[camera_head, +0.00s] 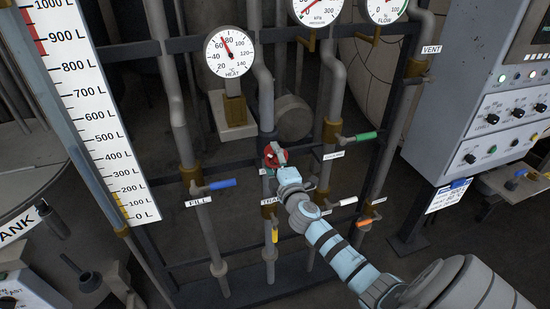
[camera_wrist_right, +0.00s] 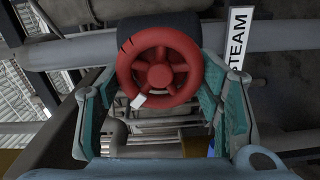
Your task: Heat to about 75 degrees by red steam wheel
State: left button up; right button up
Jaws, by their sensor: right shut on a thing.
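The red steam wheel (camera_head: 271,156) sits on a pipe in the middle of the pipe rack in the head view. In the right wrist view the wheel (camera_wrist_right: 159,62) is face-on, with a white mark at its lower left rim. My right gripper (camera_head: 277,162) is shut on the wheel, its two fingers on either side of the rim; it also shows in the wrist view (camera_wrist_right: 160,90). The round heat gauge (camera_head: 232,65) has its red needle between 60 and 80. My left gripper is not in view.
A blue-handled fill valve (camera_head: 220,184) is left of the wheel, a green-handled valve (camera_head: 365,137) to its right. A yellow handle (camera_head: 275,235) hangs below. The control panel (camera_head: 490,120) stands at right, the litre scale (camera_head: 85,100) at left.

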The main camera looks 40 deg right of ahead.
jog(key=shift+f+n, duration=0.1)
jog(key=shift+n, duration=0.4)
jog(key=o, duration=1.2)
jog(key=shift+c, duration=0.2)
jog(key=v, duration=1.2)
